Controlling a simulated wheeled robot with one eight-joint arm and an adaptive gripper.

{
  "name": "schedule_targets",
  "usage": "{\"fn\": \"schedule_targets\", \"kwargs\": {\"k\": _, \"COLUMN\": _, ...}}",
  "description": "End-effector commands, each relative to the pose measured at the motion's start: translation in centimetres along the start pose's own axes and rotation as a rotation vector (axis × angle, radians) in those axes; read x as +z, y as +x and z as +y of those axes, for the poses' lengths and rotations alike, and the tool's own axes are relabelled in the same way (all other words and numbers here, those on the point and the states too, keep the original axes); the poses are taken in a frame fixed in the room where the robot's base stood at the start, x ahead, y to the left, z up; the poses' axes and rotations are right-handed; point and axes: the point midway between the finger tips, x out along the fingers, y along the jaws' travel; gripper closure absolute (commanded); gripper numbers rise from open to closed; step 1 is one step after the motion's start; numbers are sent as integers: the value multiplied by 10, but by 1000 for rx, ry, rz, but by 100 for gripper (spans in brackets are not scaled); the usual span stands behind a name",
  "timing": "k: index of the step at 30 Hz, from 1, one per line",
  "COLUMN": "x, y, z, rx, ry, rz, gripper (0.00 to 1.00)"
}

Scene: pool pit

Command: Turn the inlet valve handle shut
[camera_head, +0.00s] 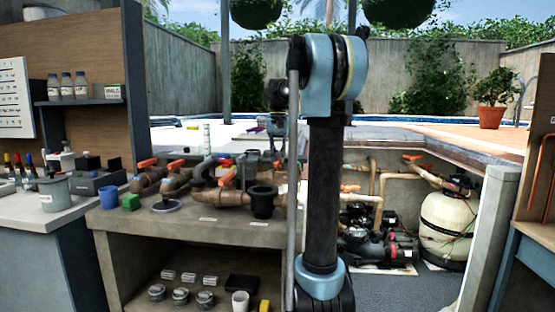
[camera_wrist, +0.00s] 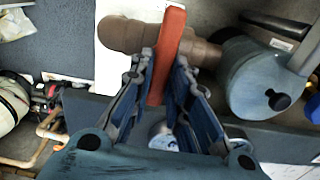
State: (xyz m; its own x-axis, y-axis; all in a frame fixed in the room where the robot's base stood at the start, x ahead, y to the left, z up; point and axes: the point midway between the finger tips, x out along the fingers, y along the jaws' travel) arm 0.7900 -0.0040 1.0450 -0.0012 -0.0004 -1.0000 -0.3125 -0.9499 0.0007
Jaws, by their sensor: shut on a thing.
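An orange-red valve handle (camera_wrist: 172,38) shows in the wrist view, long and narrow, above a brown valve body (camera_wrist: 126,35). My gripper (camera_wrist: 163,62) is shut on this handle, one blue-grey finger on each side. The handle runs roughly along the fingers, and its near end lies between them. In the head view, brown valves with orange handles stand on the bench, including a left handle (camera_head: 147,162) and another beside it (camera_head: 176,164). My arm covers part of that bench, and I cannot tell there which handle is held.
A blue-grey vessel (camera_wrist: 258,78) stands close right of the valve in the wrist view. On the bench are a blue cup (camera_head: 109,196), a green block (camera_head: 130,202) and a black cup (camera_head: 263,202). A pump (camera_head: 375,243) and white tank (camera_head: 447,228) sit in the pit.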

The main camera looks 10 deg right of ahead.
Motion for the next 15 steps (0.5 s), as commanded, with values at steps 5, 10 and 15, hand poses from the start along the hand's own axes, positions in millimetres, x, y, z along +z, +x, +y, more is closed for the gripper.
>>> {"fn": "schedule_targets", "kwargs": {"k": 5, "x": -1, "y": 0, "z": 0, "rx": 0, "ry": 14, "rz": 1, "gripper": 100}}
{"fn": "schedule_targets", "kwargs": {"k": 10, "x": 0, "y": 0, "z": 0, "rx": -1, "ry": 14, "rz": 1, "gripper": 100}}
{"fn": "schedule_targets", "kwargs": {"k": 15, "x": 0, "y": 0, "z": 0, "rx": -1, "ry": 14, "rz": 1, "gripper": 77}}
